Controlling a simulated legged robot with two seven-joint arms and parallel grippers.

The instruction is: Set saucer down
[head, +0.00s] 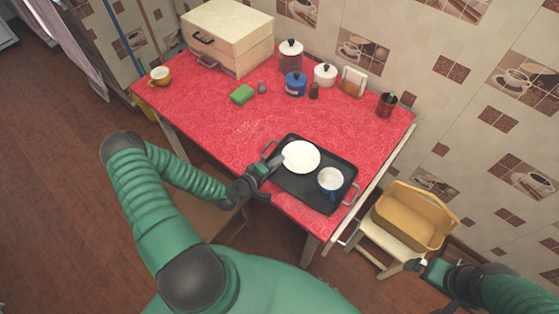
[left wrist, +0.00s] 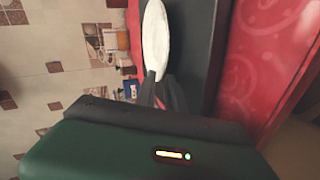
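The white saucer (head: 300,157) is over the left part of the black tray (head: 295,192) on the red table. It also shows, seen nearly edge-on, in the left wrist view (left wrist: 155,38). My left gripper (head: 274,163) is at the saucer's left edge; in the left wrist view its fingers (left wrist: 166,92) meet the rim and appear closed on it. I cannot tell whether the saucer's underside touches the tray. My right gripper (head: 416,265) is low at the right, away from the table; its fingers are too small to read.
A blue-and-white cup (head: 330,180) stands on the tray, right of the saucer. A green sponge (head: 242,94), a blue pot (head: 295,84), other canisters and a wooden bread box (head: 228,38) are farther back. A yellow basket (head: 413,214) is right of the table. The table's left middle is clear.

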